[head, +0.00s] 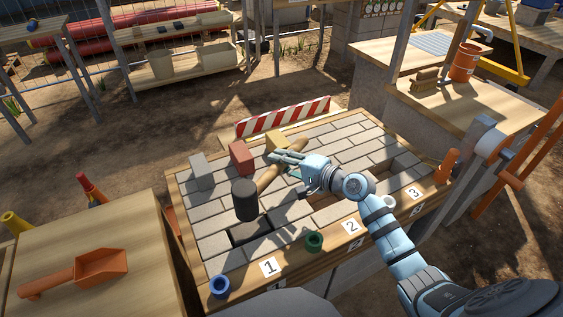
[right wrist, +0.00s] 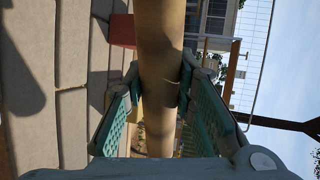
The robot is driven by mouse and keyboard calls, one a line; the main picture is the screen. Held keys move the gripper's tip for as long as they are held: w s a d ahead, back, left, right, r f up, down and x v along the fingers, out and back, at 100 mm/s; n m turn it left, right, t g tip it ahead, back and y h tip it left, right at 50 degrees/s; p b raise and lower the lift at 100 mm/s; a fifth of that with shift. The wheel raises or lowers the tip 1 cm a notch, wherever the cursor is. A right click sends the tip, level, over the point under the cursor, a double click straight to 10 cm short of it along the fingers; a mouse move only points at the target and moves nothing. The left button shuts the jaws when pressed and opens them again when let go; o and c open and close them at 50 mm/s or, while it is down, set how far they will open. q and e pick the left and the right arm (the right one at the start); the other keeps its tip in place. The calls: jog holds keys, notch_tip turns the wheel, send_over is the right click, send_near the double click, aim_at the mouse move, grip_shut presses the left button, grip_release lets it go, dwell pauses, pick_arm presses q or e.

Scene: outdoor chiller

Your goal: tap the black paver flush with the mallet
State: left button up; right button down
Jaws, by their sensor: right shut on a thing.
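My right gripper (head: 287,159) is shut on the wooden handle of the mallet (head: 245,200). The mallet's black head hangs to the lower left, above the paver bed and apart from it as far as I can tell. In the right wrist view the handle (right wrist: 160,70) runs between the two teal finger pads. A dark rectangle (head: 250,231) lies in the paving behind label 1, just below the mallet head; it looks like the black paver in its slot, but its height against its neighbours is unclear. My left gripper is not in view.
Grey (head: 201,172), red (head: 241,157) and yellow (head: 276,143) blocks stand at the bed's back. Blue (head: 219,286), green (head: 314,241) and white (head: 389,202) cups line the front edge. A striped barrier (head: 284,116) stands behind. An orange scoop (head: 100,267) lies on the left table.

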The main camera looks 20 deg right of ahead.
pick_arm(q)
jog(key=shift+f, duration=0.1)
pick_arm(e)
notch_tip(320, 180, down, 6)
jog(key=b, duration=0.5)
jog(key=shift+f, duration=0.1)
jog(key=shift+f+b, duration=0.8)
jog(key=shift+r+p, duration=0.55)
jog(key=d+r+p, duration=0.1)
jog(key=d+r, duration=0.2)
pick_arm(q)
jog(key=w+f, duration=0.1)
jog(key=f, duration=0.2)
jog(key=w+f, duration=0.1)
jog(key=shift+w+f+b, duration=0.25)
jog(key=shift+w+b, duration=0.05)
pick_arm(e)
jog(key=d+r, duration=0.7)
jog(key=d, duration=0.3)
jog(key=shift+r, duration=0.25)
